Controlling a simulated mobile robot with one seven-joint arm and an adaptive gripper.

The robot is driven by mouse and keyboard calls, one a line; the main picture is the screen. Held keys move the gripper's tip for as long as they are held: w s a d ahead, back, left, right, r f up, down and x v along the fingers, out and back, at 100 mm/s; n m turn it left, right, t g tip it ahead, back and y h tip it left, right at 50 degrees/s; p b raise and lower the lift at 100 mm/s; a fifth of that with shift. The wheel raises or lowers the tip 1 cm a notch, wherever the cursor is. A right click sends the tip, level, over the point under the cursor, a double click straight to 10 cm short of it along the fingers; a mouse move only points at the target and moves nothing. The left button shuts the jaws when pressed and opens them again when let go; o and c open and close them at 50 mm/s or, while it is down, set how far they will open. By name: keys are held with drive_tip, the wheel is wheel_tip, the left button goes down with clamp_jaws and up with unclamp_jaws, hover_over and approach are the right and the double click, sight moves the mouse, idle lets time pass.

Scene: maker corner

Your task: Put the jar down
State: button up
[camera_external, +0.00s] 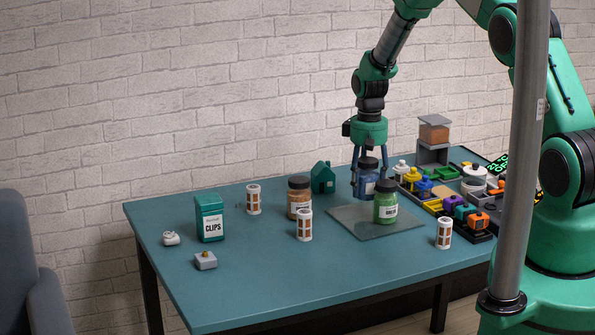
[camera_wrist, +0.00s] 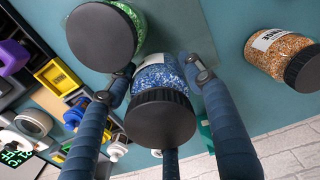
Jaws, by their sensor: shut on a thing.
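A blue-filled jar (camera_external: 368,181) with a dark lid is between the fingers of my gripper (camera_external: 368,176) in the outside view. My gripper is shut on it from above. The jar is at the back edge of a translucent mat (camera_external: 350,219). I cannot tell whether its base touches the surface. A green jar (camera_external: 385,206) stands on the mat just in front of it, close but apart.
The blue-green table (camera_external: 255,285) is clear at its front. A brown-filled jar (camera_external: 299,199) and a small green house (camera_external: 323,178) stand left of the mat. Trays with colored blocks (camera_external: 452,205) crowd the right. A white-and-brown cylinder (camera_external: 444,233) is near the front right edge.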

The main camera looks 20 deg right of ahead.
sight(366, 160)
drive_tip(key=shift+f, duration=1.9)
drive_tip(key=shift+f+b, duration=0.15)
drive_tip(key=shift+b, duration=0.15)
drive_tip(key=o, duration=1.2)
wheel_tip(366, 160, up, 12)
drive_tip(key=shift+r+p, duration=0.15)
drive_tip(key=shift+p, duration=0.5)
